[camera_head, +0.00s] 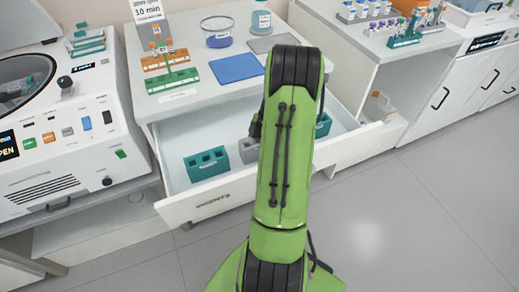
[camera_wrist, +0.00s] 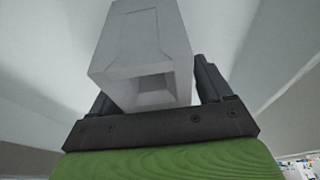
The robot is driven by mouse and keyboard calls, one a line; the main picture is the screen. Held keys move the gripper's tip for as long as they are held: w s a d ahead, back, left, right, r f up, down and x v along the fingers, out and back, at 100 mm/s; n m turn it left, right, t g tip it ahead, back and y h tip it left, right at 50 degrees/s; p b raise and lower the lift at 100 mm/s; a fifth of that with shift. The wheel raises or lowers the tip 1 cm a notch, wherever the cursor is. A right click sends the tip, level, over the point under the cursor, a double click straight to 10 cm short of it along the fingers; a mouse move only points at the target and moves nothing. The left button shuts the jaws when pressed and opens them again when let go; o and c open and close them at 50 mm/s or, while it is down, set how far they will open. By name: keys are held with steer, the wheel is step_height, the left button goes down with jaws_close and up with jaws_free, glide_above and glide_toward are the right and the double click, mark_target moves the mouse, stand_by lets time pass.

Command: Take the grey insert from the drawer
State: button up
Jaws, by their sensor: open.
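The grey insert (camera_head: 248,150) is in the open drawer (camera_head: 222,198), partly hidden behind my green arm in the head view. In the wrist view the insert (camera_wrist: 145,50) is a pale grey block with a square opening. My gripper (camera_wrist: 152,85) is open, with one dark finger on each side of the insert. The right finger shows a gap to it; I cannot tell whether the left finger touches it. In the head view my gripper is mostly hidden behind the arm.
A teal insert (camera_head: 207,163) lies left of the grey one in the drawer, and another teal insert (camera_head: 323,125) is to the right. A white machine (camera_head: 62,130) stands at left.

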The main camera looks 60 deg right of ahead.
steer(key=shift+r, duration=0.1)
steer(key=shift+c, duration=0.2)
steer(key=c, duration=1)
step_height(320, 180, up, 10)
steer(key=p, duration=0.3)
step_height(320, 180, up, 5)
steer(key=p, duration=0.4)
